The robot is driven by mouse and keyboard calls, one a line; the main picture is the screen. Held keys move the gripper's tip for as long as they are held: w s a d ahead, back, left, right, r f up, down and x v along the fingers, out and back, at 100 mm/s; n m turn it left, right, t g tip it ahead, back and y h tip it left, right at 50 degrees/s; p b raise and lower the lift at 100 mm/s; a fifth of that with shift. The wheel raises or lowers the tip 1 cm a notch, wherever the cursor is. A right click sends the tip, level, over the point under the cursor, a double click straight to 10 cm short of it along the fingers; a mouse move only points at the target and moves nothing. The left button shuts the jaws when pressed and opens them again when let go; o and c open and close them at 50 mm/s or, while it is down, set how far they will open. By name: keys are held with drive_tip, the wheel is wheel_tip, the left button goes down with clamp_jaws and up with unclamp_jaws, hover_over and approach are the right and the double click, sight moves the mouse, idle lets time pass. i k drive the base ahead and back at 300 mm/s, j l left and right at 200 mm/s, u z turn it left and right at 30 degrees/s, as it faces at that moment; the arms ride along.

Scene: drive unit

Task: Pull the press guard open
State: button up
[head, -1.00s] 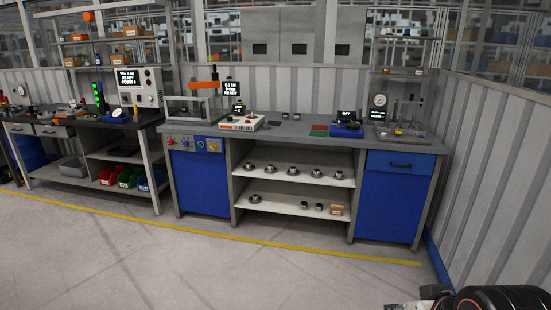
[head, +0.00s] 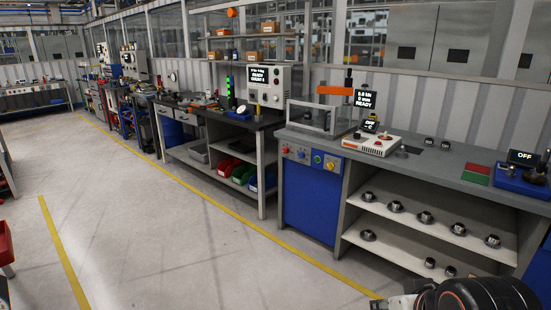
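The press stands at the left end of the grey-topped bench on the right. Its guard (head: 308,116) is a clear-panelled box with a grey frame, standing on the bench top. An orange bar (head: 336,90) shows at the guard's upper right, by the press column. The guard looks closed, but its panels are too small to be sure. A display beside it reads READY. Part of my arm shows at the bottom right, well short of the bench. My gripper's fingers cannot be made out.
A dark workbench (head: 215,116) stands to the left. The floor in front is clear, with yellow lines.

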sight(288, 102)
drive_tip(key=i+j+u, duration=0.2)
drive_tip(key=i+u, duration=0.2)
drive_tip(key=i, duration=0.5)
drive_tip(key=i+u, duration=0.45)
drive_tip(key=i, duration=0.45)
drive_tip(key=i+j+z, duration=0.15)
drive_tip(key=i+z, duration=0.25)
drive_tip(key=i, duration=0.3)
drive_tip(key=i+j+z, duration=0.35)
drive_tip(key=i, duration=0.3)
drive_tip(key=i+j+z, duration=0.4)
drive_tip(key=i+j, duration=0.15)
